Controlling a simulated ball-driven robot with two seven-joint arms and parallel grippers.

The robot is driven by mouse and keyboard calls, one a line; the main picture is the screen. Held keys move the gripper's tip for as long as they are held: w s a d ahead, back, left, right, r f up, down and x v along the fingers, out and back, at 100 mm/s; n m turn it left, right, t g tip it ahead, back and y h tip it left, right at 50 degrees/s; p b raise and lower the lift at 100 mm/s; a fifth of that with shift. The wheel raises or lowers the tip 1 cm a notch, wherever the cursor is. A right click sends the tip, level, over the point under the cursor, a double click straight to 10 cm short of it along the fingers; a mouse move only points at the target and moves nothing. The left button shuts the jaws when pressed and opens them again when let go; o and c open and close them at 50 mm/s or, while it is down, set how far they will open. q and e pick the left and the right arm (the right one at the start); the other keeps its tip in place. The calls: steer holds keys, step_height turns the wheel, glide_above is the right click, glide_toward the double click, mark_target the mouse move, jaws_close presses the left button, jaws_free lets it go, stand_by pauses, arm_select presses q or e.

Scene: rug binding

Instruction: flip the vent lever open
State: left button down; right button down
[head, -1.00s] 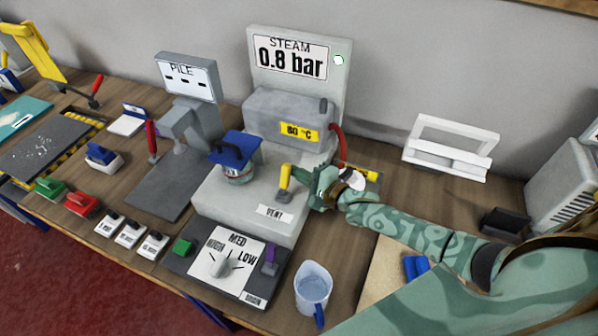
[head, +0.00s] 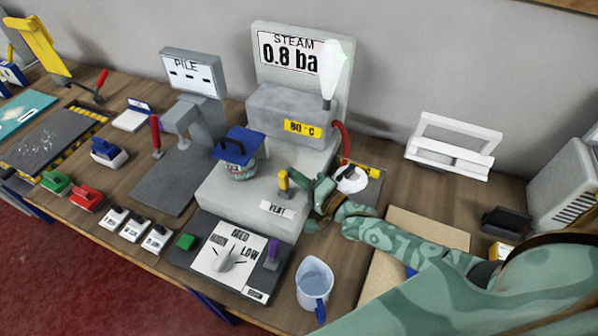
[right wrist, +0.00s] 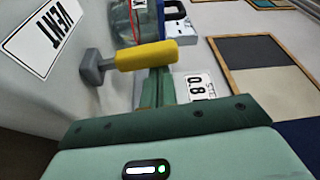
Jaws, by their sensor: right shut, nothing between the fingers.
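The vent lever has a yellow handle (head: 283,182) and stands up from the grey steam unit (head: 225,195), behind its VENT label (head: 276,209). In the right wrist view the yellow handle (right wrist: 146,55) joins a grey pivot, near the VENT label (right wrist: 42,38). My right gripper (head: 303,183) is shut and empty, just right of the lever. Its green fingers (right wrist: 157,88) pass behind the handle in the wrist view; I cannot tell whether they touch it. A pale plume (head: 333,75) rises from the unit's top across the STEAM gauge (head: 290,52). My left gripper is out of view.
A lidded blue-topped jar (head: 240,158) stands on the unit left of the lever. A red hose (head: 342,140) hangs at its right side. A HIGH/MED/LOW dial panel (head: 232,258) and clear jug (head: 313,283) are in front. A white rack (head: 450,148) stands behind right.

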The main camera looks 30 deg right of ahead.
steer(key=shift+s+a+n, duration=0.3)
steer(key=shift+a+n, duration=0.05)
steer(key=shift+n, duration=0.25)
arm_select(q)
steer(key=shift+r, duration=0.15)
arm_select(e)
steer(key=shift+s+a, duration=0.25)
steer(key=shift+a+f, duration=0.1)
steer(key=shift+f, duration=0.05)
